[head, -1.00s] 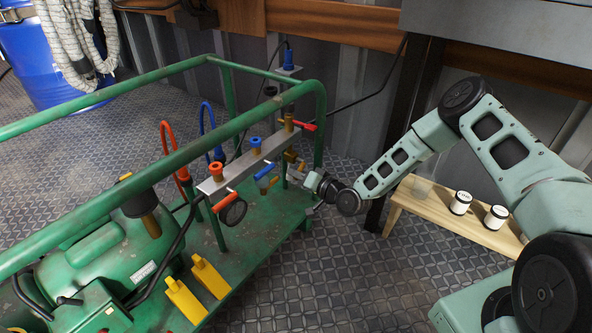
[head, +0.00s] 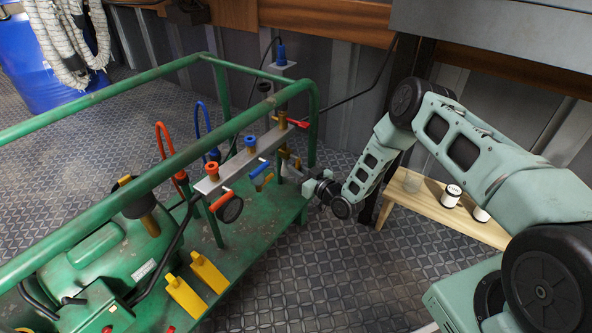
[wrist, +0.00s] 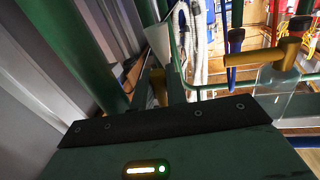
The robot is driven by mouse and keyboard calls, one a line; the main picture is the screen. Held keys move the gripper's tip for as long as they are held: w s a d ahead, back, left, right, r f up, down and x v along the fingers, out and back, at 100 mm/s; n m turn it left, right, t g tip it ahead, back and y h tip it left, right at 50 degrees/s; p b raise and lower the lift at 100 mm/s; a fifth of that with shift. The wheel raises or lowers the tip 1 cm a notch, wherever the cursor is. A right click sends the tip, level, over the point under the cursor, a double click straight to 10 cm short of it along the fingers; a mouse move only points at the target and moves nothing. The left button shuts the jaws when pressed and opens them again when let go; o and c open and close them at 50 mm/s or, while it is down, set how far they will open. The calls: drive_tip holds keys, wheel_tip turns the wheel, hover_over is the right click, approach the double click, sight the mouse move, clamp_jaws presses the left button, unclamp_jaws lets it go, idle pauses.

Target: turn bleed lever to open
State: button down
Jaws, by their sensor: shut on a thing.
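A grey manifold bar (head: 240,165) with valves stands on the green cart frame. My gripper (head: 301,176) is at its right end, below a red lever (head: 297,123) and beside brass fittings (head: 285,152). In the wrist view my gripper (wrist: 158,88) is shut, with a small yellow piece (wrist: 157,76) between its dark fingers. This piece seems to be the bleed lever; most of it is hidden, and its angle cannot be told. A brass-coloured fitting (wrist: 262,56) shows apart from the fingers at the right of the wrist view.
The green cart rail (head: 160,165) runs close to the manifold. Floor in front is clear.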

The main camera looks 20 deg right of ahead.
drive_tip(key=shift+w+d+n, duration=0.1)
drive_tip(key=shift+d+n, duration=0.15)
drive_tip(key=shift+n, duration=0.25)
drive_tip(key=c, duration=1.5)
unclamp_jaws()
drive_tip(key=shift+o, duration=0.2)
